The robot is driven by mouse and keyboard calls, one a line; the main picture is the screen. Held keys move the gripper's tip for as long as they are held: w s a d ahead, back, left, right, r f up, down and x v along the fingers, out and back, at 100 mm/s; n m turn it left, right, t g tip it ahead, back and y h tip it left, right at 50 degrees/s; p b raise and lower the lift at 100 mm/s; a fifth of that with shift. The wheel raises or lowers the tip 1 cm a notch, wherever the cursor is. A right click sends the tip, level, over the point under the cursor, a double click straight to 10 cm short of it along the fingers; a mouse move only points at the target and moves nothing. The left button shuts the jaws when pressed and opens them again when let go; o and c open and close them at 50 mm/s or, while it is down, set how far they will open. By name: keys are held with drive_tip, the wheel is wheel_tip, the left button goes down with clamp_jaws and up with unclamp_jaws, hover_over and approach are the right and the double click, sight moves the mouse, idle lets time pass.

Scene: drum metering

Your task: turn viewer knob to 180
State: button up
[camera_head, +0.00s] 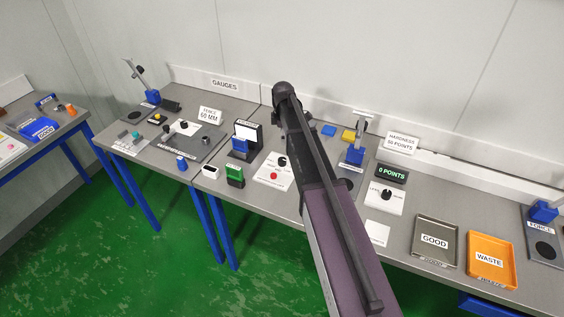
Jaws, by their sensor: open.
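A viewer (246,134) with a lit white screen and a blue block at its front stands on the grey bench, left of my arm. To its right lies a white panel (267,180) with a black knob (283,161) and a red button (273,176). I take this black knob for the viewer knob, but its label and pointer are too small to read. My arm rises from the bottom edge across the middle of the view, just right of this panel. My gripper is not visible; it may be hidden behind the arm.
A green-fronted box (235,177) and a small white device (210,172) stand near the bench's front edge. Right of my arm are a blue stand (355,155), a display reading 0 POINTS (391,174), a GOOD tray (420,250) and an orange WASTE tray (483,280).

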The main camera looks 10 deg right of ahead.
sight(283, 159)
drive_tip(key=shift+f+b, duration=6.05)
drive_tip(key=shift+f, duration=0.25)
drive_tip(key=c, duration=1.2)
